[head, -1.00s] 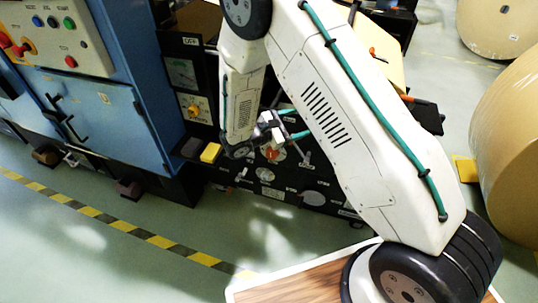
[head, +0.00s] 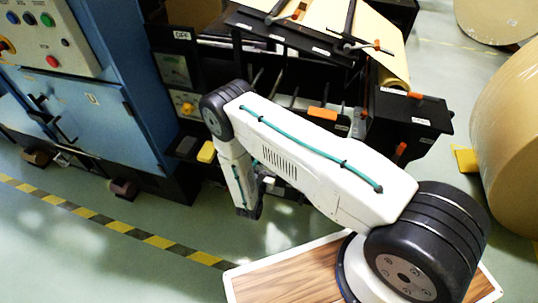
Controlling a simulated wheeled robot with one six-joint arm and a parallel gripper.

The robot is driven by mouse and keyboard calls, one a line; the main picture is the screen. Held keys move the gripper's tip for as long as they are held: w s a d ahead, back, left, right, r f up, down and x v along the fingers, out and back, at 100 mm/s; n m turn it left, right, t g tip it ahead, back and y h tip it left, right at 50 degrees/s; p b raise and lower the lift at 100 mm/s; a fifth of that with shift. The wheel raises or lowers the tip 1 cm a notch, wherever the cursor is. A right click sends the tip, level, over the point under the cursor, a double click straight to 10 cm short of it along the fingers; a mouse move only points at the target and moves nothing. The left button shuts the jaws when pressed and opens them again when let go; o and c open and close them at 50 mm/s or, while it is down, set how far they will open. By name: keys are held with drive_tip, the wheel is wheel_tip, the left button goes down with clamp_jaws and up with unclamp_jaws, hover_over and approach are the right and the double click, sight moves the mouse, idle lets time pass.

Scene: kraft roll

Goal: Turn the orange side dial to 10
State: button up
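My gripper (head: 266,184) hangs low in front of the dark machine, beside the lower end of my arm. It is small and partly hidden by my own arm, and its fingers cannot be made out. A yellow-orange knob (head: 187,108) sits on a pale plate on the machine's black upright panel, left of my arm and apart from my gripper. I cannot tell if this is the side dial. The lower black panel that showed an orange-red knob earlier is now mostly hidden behind my arm. No dial number is readable.
A blue cabinet (head: 98,125) with buttons stands at left. A yellow block (head: 206,152) juts out low on the machine. Orange-handled parts and a brown paper web (head: 385,62) are above my arm. Large paper rolls (head: 510,140) stand at right. Striped floor at lower left is clear.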

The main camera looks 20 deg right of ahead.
drive_tip(key=x, duration=0.4)
drive_tip(key=shift+w, duration=0.1)
drive_tip(key=c, duration=1)
